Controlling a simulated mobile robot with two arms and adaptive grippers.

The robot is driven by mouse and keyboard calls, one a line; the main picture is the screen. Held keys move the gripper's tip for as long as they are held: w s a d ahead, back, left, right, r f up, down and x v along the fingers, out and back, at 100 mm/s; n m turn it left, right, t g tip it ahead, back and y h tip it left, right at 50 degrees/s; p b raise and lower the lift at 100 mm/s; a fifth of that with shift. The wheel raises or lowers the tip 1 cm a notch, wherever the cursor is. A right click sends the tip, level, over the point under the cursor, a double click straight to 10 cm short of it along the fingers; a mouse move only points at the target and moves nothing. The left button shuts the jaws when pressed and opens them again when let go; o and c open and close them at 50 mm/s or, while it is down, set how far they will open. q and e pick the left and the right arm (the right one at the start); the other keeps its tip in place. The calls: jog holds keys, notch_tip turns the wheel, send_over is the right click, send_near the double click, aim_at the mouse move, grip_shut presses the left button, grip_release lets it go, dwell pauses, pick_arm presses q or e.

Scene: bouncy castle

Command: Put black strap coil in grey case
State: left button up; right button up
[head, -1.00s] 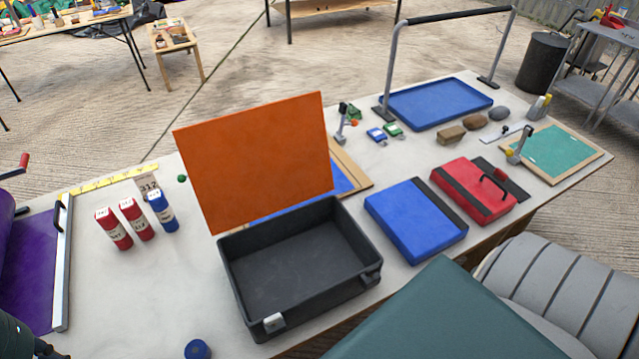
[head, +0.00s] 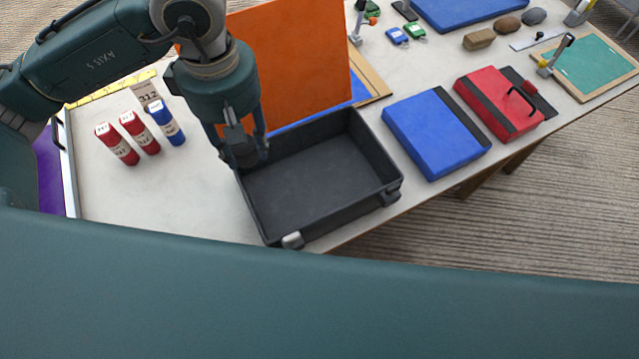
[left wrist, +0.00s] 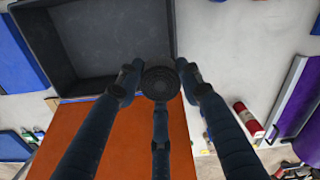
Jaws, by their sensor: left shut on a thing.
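My left gripper (head: 243,148) reaches down from above at the case's left rear corner. It is shut on the black strap coil (left wrist: 160,82), a round ribbed dark disc between the fingers in the left wrist view. In that view the coil is near the case's rim (left wrist: 120,92), beside the orange lid. In the head view the coil is hard to tell from the dark fingers. My right gripper is not in view.
Red and blue labelled cylinders (head: 168,122) stand left of the case. A blue case (head: 436,135) and a red case (head: 498,103) lie to its right. Smaller tools and trays are at the back right. Table between the cylinders and case is clear.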

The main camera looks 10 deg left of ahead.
pick_arm(q)
jog(key=n, duration=0.3)
jog(key=shift+w+d, duration=0.1)
jog(key=shift+d, duration=0.2)
jog(key=n, duration=0.5)
jog(key=shift+w+d, duration=0.1)
jog(key=shift+d, duration=0.25)
jog(key=n, duration=0.2)
jog(key=d+n, duration=0.1)
jog(key=n, duration=0.2)
jog(key=shift+w+f, duration=0.1)
jog(key=shift+w, duration=0.05)
jog(key=n, duration=2)
send_over(288, 199)
notch_tip(288, 199, down, 15)
jog(key=shift+r, duration=0.1)
notch_tip(288, 199, down, 5)
jog(key=shift+d+r+p, duration=0.1)
jog(key=shift+p, duration=0.2)
jog(key=shift+f, duration=0.3)
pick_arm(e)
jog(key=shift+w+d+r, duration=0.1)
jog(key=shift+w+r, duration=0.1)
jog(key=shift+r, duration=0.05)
